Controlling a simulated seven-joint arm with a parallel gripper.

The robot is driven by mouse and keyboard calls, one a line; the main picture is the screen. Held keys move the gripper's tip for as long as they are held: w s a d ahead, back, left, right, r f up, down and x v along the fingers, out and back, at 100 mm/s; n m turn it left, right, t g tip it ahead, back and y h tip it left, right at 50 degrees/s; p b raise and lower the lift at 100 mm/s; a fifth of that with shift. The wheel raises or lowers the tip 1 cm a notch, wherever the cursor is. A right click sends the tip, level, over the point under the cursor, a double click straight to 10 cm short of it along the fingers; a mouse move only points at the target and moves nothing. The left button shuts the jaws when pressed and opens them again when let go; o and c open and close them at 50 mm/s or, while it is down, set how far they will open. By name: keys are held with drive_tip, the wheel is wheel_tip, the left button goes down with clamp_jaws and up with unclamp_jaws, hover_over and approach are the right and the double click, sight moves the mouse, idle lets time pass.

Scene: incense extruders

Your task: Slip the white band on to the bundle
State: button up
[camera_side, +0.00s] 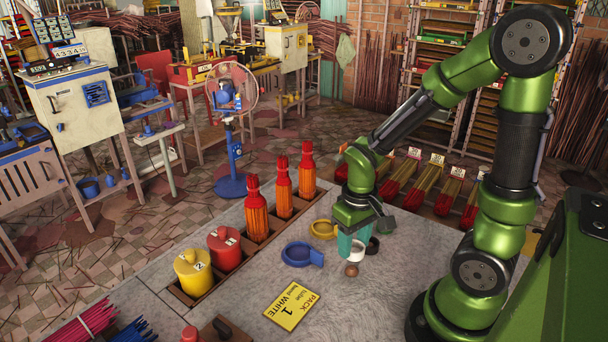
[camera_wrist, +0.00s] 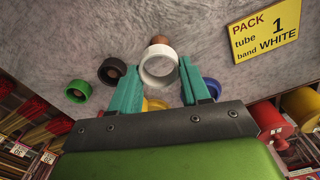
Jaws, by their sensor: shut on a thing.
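The white band (camera_wrist: 144,72) is a ring between the two teal fingers of my gripper (camera_wrist: 158,84) in the wrist view. My gripper is shut on it; in the side view my gripper (camera_side: 351,247) is low over the grey table, and the white band (camera_side: 357,252) is partly hidden by a finger. A small brown rounded piece (camera_side: 352,270) shows just below the band; I cannot tell whether they touch. Three upright orange bundles with red tops, the nearest (camera_side: 256,212), a middle one (camera_side: 283,190) and a far one (camera_side: 307,172), stand in a rack left of my gripper.
A blue ring (camera_side: 302,255), a yellow ring (camera_side: 323,229) and a black ring (camera_side: 373,246) lie nearby; a green ring (camera_wrist: 77,92) shows in the wrist view. A yellow card (camera_side: 292,305) reads "PACK tube 1 band WHITE". Red (camera_side: 225,249) and yellow (camera_side: 193,272) canisters stand left.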

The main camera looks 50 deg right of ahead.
wheel_tip(320, 180, up, 4)
wheel_tip(320, 180, up, 11)
hover_over(252, 175)
drive_tip(key=shift+f, duration=0.3)
drive_tip(key=shift+f, duration=0.9)
drive_tip(key=shift+f, duration=0.15)
drive_tip(key=shift+f, duration=1.4)
drive_tip(key=o, duration=1.1)
drive_tip(key=shift+c, duration=0.2)
